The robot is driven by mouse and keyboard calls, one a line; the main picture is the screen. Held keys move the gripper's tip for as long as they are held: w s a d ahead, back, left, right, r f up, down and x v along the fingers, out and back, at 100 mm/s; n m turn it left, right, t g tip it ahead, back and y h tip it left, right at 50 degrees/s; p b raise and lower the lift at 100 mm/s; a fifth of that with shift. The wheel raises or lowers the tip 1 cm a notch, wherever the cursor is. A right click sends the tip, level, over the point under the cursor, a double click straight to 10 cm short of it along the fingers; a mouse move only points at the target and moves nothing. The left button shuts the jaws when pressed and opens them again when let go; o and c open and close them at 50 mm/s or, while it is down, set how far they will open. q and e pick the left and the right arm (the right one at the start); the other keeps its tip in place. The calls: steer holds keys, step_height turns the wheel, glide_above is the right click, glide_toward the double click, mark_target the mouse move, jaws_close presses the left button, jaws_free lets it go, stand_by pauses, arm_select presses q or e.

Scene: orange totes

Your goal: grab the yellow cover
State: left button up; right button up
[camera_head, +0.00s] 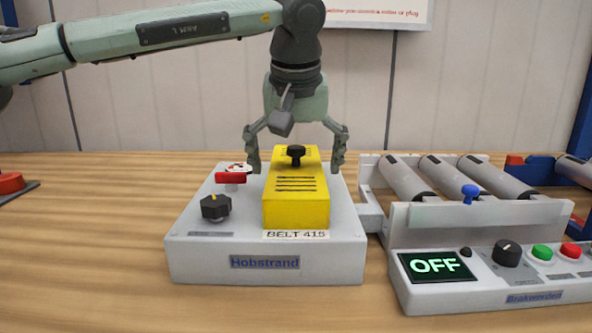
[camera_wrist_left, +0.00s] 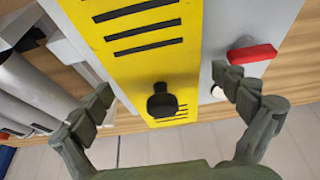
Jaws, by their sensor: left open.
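The yellow cover (camera_head: 296,200) is a box with black slots and a black knob (camera_head: 296,152) on top. It sits on the grey box labelled Hobstrand (camera_head: 266,266), behind the BELT 415 label. My left gripper (camera_head: 296,160) is open above the back of the cover, one finger on each side of it. In the left wrist view the cover (camera_wrist_left: 150,40) and its knob (camera_wrist_left: 162,101) lie between the open fingers (camera_wrist_left: 165,98). I see no finger touching the knob. My right gripper is not in view.
A black dial (camera_head: 215,207) and a red switch (camera_head: 230,177) stand left of the cover. A roller conveyor (camera_head: 440,180) with a panel reading OFF (camera_head: 435,265) is at the right. A red button (camera_head: 10,183) is at far left. The table (camera_head: 90,260) at front left is clear.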

arm_select(q)
steer(key=shift+w+f, duration=0.25)
steer(key=shift+f, duration=0.4)
steer(key=shift+r, duration=0.1)
steer(key=c, duration=1.5)
